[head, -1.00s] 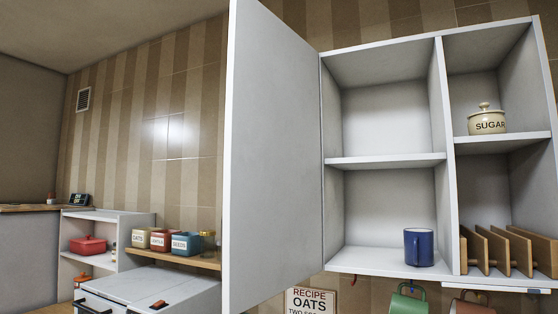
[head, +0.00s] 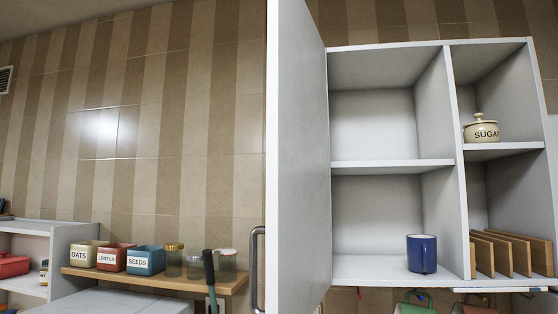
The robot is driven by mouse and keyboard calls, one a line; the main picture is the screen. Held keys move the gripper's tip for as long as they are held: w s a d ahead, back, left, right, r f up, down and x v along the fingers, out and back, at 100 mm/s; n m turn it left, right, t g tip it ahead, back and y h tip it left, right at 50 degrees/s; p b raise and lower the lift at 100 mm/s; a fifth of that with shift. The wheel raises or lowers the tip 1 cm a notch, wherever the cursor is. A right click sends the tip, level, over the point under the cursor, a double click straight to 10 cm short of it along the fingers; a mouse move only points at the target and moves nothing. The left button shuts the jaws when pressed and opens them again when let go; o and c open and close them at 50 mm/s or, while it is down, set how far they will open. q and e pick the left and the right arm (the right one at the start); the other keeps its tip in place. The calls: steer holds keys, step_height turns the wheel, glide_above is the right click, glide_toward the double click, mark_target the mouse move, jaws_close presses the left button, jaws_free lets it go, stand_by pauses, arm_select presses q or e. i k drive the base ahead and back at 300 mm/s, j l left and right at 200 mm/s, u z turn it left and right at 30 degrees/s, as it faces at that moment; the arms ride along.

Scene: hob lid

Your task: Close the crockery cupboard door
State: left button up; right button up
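The crockery cupboard (head: 390,167) is open in the head view. Its white door (head: 295,160) is swung out on the left side, seen at a steep angle. A metal bar handle (head: 258,268) shows just left of the door's outer edge, low down. Inside, a blue mug (head: 421,254) stands on the bottom shelf of the left part. Neither of my grippers shows in the view.
In the right part of the cupboard stand a sugar pot (head: 481,128) and a wooden rack (head: 503,252). Mugs hang below. Left of the door, a wooden shelf (head: 165,281) holds tins labelled oats, lentils and seeds, and jars. A dark-handled tool (head: 209,280) stands near the shelf's end.

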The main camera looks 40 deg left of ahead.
mark_target(298, 230)
steer(key=k+j, duration=0.1)
steer(key=j, duration=0.35)
steer(key=k+j, duration=0.15)
steer(key=j, duration=0.3)
steer(key=k+j, duration=0.1)
steer(key=j, duration=0.35)
steer(key=k+j, duration=0.1)
steer(key=j, duration=0.35)
